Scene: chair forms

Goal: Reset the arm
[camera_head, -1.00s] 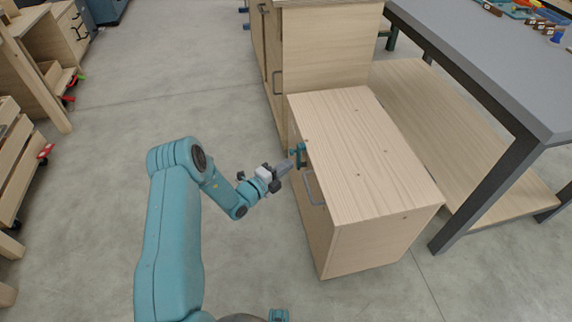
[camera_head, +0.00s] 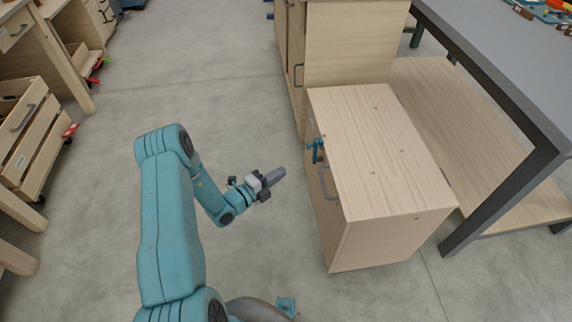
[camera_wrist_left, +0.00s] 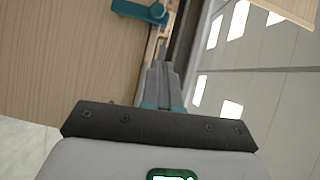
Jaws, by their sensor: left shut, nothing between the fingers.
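My left arm (camera_head: 168,215) comes in from the lower left in the head view, with its elbow bent. My left gripper (camera_head: 280,173) is shut and empty over the open floor, left of the wooden cabinet (camera_head: 385,160) and apart from it. In the left wrist view its closed fingers (camera_wrist_left: 165,75) point toward the wooden front and a teal part. My right gripper is not in view.
The low cabinet has a grey handle (camera_head: 328,182) and a teal clamp-like part (camera_head: 315,150) on its left side. A grey-topped table (camera_head: 500,70) stands at the right. Wooden crates (camera_head: 25,130) stand at the left. The floor (camera_head: 150,110) between is clear.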

